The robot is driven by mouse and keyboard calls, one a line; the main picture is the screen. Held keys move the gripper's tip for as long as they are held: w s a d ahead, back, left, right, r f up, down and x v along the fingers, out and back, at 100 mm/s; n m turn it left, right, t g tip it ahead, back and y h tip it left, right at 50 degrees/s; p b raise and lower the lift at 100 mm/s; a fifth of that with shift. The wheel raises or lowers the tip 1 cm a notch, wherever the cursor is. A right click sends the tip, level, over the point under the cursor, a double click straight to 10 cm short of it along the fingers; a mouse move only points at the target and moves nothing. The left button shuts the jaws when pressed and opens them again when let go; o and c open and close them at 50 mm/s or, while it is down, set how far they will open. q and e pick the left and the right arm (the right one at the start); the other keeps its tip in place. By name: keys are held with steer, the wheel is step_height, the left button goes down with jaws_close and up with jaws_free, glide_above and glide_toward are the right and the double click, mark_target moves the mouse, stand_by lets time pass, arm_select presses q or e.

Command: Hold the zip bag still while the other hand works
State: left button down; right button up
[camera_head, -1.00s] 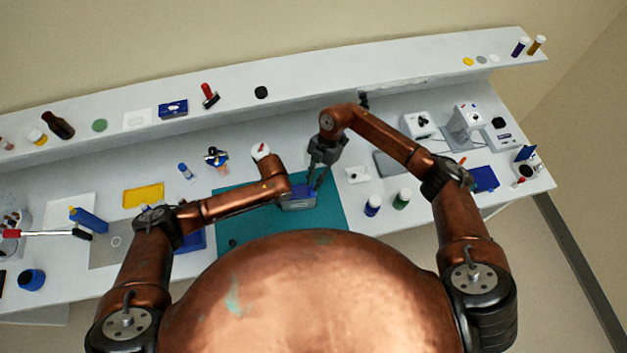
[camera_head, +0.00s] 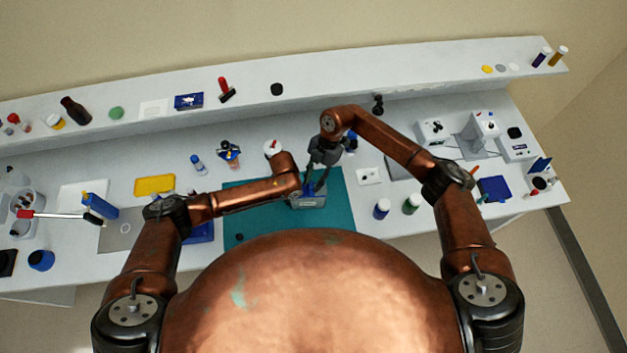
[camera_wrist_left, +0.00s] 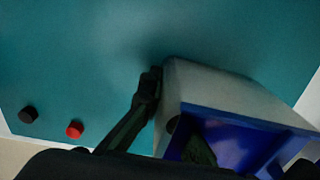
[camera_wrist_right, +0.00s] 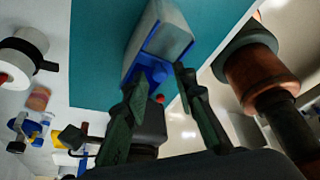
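The zip bag shows as a boxy grey body with blue at its top (camera_head: 308,202), on the teal mat (camera_head: 345,212). In the left wrist view the bag (camera_wrist_left: 235,95) is close, its blue end towards the camera. One dark finger of my left gripper (camera_wrist_left: 150,95) lies along the bag's side; its other finger is largely hidden, and the bag appears held between them. My right gripper (camera_head: 317,184) points down at the bag's top. In the right wrist view (camera_wrist_right: 158,80) its fingers are apart, beside the bag's blue end (camera_wrist_right: 155,70).
A white-capped container (camera_head: 272,148) stands behind my left forearm. A blue bin (camera_head: 200,232) sits left. A red cap (camera_wrist_left: 75,130) and black cap (camera_wrist_left: 28,115) lie on the mat.

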steer(key=shift+o, duration=0.4)
steer(key=v, duration=1.2)
